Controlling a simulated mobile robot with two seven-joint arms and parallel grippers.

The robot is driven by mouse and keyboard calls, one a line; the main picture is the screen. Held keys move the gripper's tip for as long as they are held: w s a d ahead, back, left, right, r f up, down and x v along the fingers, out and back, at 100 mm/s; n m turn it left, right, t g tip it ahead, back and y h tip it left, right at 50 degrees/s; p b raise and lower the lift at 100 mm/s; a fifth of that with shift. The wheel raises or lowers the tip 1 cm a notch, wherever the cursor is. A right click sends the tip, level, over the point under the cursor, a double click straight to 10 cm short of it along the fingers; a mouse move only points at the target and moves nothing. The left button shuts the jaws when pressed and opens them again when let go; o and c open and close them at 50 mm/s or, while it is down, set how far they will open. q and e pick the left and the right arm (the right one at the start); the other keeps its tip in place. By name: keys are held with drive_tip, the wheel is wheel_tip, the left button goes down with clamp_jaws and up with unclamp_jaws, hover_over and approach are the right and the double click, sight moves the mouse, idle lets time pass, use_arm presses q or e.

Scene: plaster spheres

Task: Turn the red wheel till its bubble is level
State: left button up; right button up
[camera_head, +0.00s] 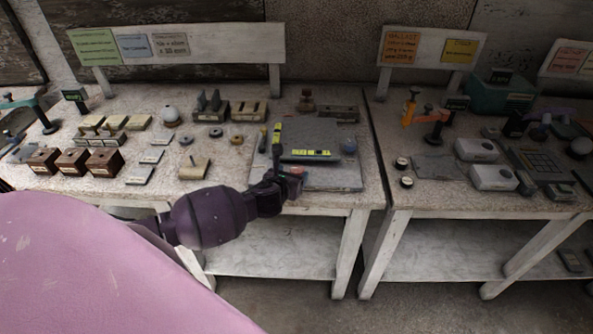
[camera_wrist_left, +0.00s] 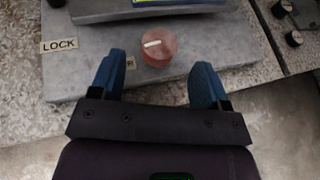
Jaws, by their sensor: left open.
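The red wheel (camera_wrist_left: 158,52), a round knob with a pale pointer mark, sits near the front edge of a grey plate (camera_wrist_left: 82,75). It also shows small in the head view (camera_head: 296,171). My left gripper (camera_wrist_left: 157,64) is open, its blue fingers either side of the wheel's near side; I cannot tell whether either touches it. In the head view, the left gripper (camera_head: 284,178) is at the plate's front left. A dark bar with yellow-green vials (camera_head: 309,155) lies on the plate; the bubbles are too small to read. My right gripper is not in view.
A LOCK label (camera_wrist_left: 59,45) is on the plate left of the wheel. Brown blocks (camera_head: 73,161) and other small pieces crowd the table to the left. A second table with grey boxes (camera_head: 493,177) stands right.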

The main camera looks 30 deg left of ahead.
sight(296, 171)
use_arm(q)
drive_tip(key=shift+x, duration=2.35)
drive_tip(key=c, duration=0.9)
drive_tip(key=shift+c, duration=0.2)
drive_tip(key=shift+d, duration=0.1)
